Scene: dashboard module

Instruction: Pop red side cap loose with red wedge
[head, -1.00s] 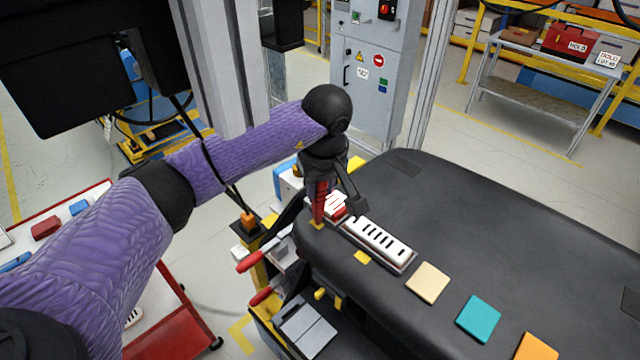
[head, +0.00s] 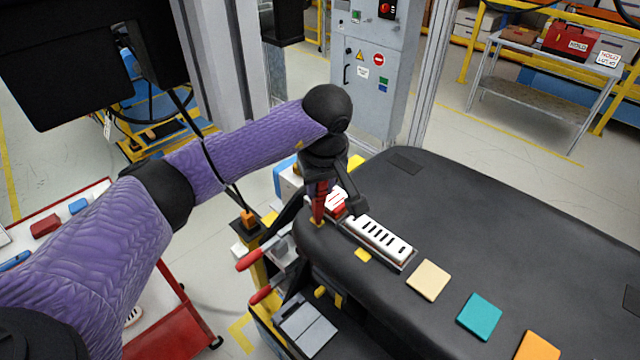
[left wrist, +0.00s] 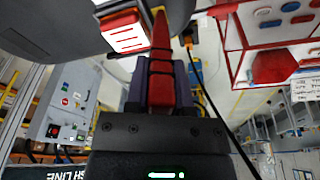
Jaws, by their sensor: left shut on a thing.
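My left gripper (head: 322,190) is shut on the red wedge (left wrist: 161,45) and holds it tip down at the near left corner of the dark dashboard (head: 450,205). It also shows in the left wrist view (left wrist: 161,85), with the wedge running out between its fingers. The gripper partly hides the cap in the head view. My right gripper is not in view.
A white slotted panel (head: 378,240) lies on the dashboard beside the cap. Beige (head: 428,280), teal (head: 479,316) and orange (head: 537,347) tiles lie along its near edge. Red-handled clamps (head: 250,261) stick out at the left. The dashboard's far side is mostly clear.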

